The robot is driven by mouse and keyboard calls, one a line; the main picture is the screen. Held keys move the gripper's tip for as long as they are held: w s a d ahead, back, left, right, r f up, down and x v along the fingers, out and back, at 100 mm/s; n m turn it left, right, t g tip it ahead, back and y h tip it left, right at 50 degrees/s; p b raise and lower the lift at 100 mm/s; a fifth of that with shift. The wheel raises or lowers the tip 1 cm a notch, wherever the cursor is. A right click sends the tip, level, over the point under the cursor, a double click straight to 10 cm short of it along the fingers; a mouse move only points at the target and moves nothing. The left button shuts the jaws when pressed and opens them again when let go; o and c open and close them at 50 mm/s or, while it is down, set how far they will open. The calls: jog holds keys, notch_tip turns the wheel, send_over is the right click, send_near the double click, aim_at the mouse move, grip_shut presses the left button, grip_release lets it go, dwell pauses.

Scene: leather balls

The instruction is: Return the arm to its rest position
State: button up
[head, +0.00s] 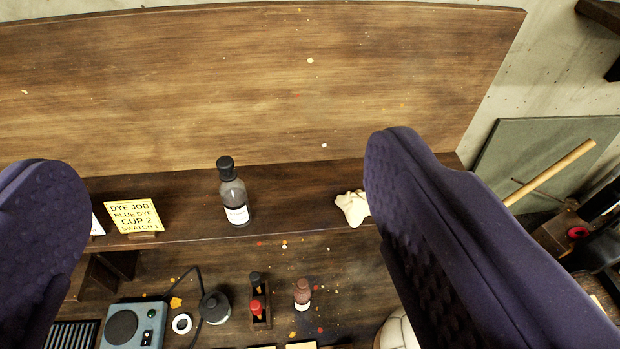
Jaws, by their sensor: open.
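My gripper (225,200) shows as two purple padded fingers, one at the left edge and one at the right. They stand wide apart with nothing between their tips. The gripper is above and in front of a wooden bench with a raised shelf (290,205). The right finger hides part of the shelf and most of a pale leather ball (397,332) at the bottom.
On the shelf are a yellow note card (133,217), a dark-capped bottle (233,195) and a crumpled cream cloth (352,208). Below are a blue-grey device (133,326), a black round pot (214,306) and a red-brown bottle (302,294). A wooden back panel (270,85) rises behind.

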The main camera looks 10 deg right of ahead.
notch_tip(320, 180, down, 17)
jog(key=b, duration=1.7)
jog(key=shift+f, duration=0.1)
